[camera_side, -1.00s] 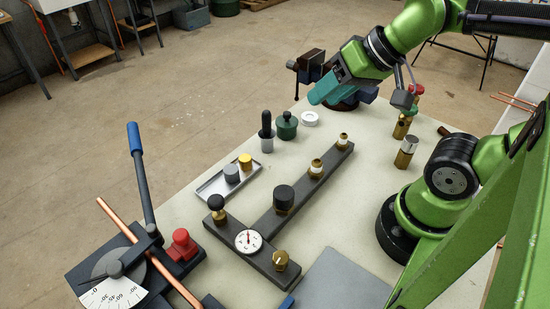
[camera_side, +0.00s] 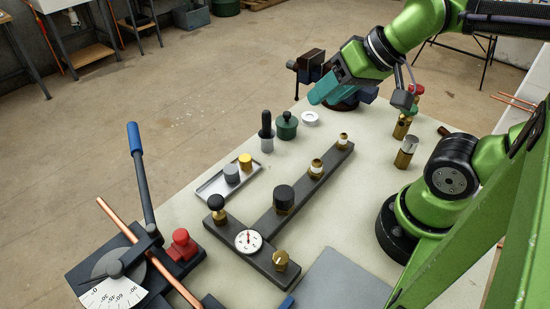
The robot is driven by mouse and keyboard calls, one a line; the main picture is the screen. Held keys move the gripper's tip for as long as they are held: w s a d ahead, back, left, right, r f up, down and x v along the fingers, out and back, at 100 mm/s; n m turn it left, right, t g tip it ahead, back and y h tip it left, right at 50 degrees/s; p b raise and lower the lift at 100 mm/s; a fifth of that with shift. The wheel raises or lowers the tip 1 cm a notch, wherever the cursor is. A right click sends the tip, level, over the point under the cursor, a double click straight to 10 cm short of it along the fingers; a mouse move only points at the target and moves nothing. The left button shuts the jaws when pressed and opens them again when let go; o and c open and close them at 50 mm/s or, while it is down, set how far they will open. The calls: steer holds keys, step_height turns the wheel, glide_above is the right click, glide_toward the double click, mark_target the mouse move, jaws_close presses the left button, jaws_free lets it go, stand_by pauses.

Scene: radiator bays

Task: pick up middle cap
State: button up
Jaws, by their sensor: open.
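A dark grey T-shaped bar (camera_side: 262,225) lies on the pale table. Its long arm carries a dark cylindrical cap (camera_side: 284,196) on a brass fitting. Farther along stand a brass fitting with a white ring (camera_side: 316,168) and a similar one (camera_side: 343,141) at the far end; neither has a dark cap. A shallow tray (camera_side: 213,187) left of the bar holds a grey cap (camera_side: 232,173) and a yellow cap (camera_side: 245,161), side by side. My gripper (camera_side: 317,98), with teal fingers, is raised over the table's far end, away from the caps. The gap between its fingers is hidden from this side.
A black-topped grey item (camera_side: 266,132), a green pot (camera_side: 287,126) and a white ring (camera_side: 309,118) stand behind the tray. Brass valves (camera_side: 406,152) stand at right. A pipe bender (camera_side: 130,265) with a copper pipe fills the near left. A vise (camera_side: 308,66) is behind my gripper.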

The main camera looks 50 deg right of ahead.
steer(key=shift+o, duration=0.2)
steer(key=n+g+h, duration=0.2)
steer(key=g, duration=0.5)
glide_above(230, 168)
step_height(230, 168, down, 6)
steer(key=f, duration=1)
steer(key=shift+s+f, duration=0.1)
steer(key=shift+s, duration=0.15)
steer(key=shift+w+f, duration=0.15)
steer(key=shift+f, duration=3)
steer(key=c, duration=0.7)
